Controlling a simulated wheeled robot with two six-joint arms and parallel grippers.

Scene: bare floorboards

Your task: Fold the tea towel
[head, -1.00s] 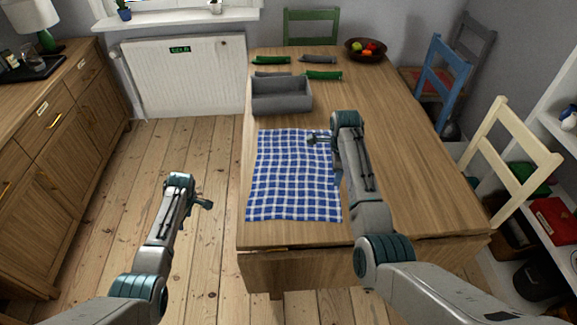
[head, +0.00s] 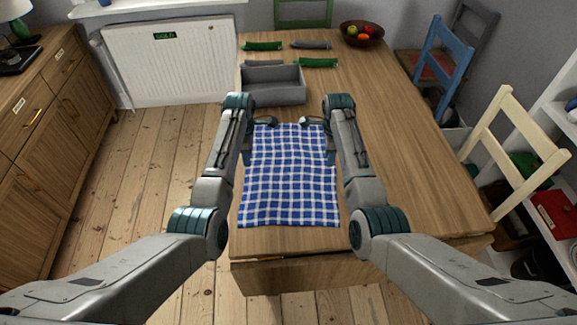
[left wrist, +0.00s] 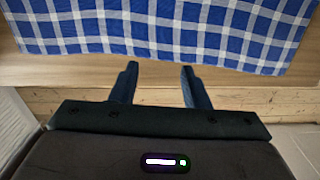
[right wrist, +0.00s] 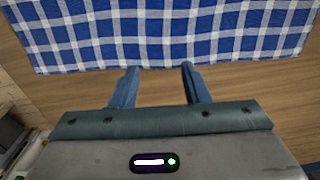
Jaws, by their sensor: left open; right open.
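The blue-and-white checked tea towel (head: 288,185) lies spread out flat on the wooden table. My left gripper (head: 247,157) is open and empty at the towel's left edge. In the left wrist view the tea towel (left wrist: 165,25) lies just beyond the open fingers (left wrist: 157,84). My right gripper (head: 331,158) is open and empty at the towel's right edge. In the right wrist view the tea towel's edge (right wrist: 160,40) is just beyond the fingertips (right wrist: 157,80). Neither gripper holds cloth. My arms partly hide the towel's side edges.
A grey open box (head: 273,86) stands behind the towel. Several green and grey items, including a grey one (head: 310,44), lie farther back near a fruit bowl (head: 362,34). The table's right half (head: 400,150) is clear. Chairs, including a cream one (head: 510,150), stand around it.

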